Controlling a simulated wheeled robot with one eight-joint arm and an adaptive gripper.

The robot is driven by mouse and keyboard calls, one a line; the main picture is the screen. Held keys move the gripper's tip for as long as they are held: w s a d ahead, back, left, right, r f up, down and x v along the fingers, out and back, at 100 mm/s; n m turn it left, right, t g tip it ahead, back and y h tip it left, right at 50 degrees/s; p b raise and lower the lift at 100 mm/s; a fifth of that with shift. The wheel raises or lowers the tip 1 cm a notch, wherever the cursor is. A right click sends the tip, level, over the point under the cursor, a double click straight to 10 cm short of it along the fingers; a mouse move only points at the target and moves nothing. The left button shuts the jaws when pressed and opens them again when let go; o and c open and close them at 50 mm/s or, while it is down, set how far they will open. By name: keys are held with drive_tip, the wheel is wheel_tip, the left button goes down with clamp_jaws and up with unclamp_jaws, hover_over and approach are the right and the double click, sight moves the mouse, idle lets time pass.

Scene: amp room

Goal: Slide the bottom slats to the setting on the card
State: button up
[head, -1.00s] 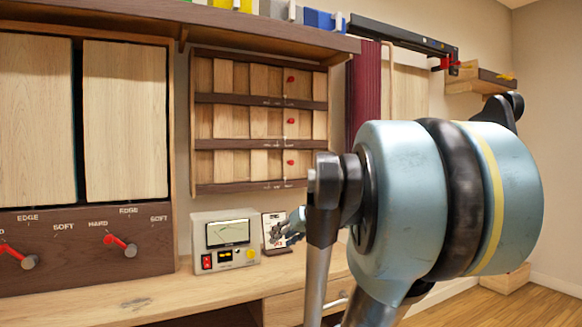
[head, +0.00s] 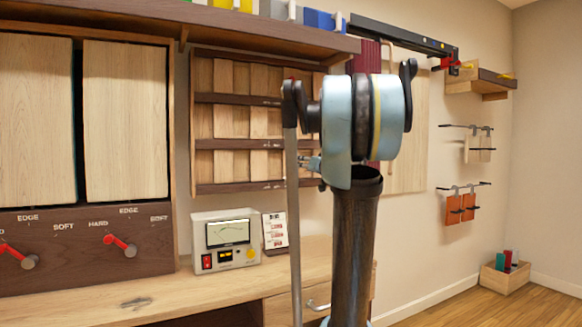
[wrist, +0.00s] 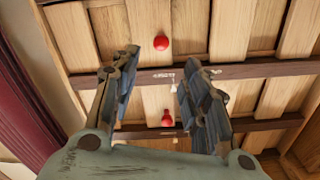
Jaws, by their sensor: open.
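The slat panel (head: 233,122) hangs on the wall in three rows of wooden slats between dark rails; my arm hides its right side and the bottom row's knob in the head view. The wrist view looks turned over, with two red knobs, an upper one (wrist: 161,43) and a lower one (wrist: 167,118); the upper one seems to be on the lower row. My gripper (wrist: 161,58) is open and empty, its fingers either side of the upper knob in the picture; contact cannot be told. The card (head: 275,231) stands beside the meter, its print too small to read.
A meter box (head: 226,240) stands on the wooden bench (head: 190,293) below the panel. A shelf (head: 200,22) juts out above the panel. A dark red curtain (head: 367,58) hangs right of the panel, and shows close by in the wrist view (wrist: 25,105).

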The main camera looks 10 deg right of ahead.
sight(293, 162)
drive_tip(key=x, duration=1.4)
drive_tip(key=shift+c, duration=0.2)
clamp_jaws()
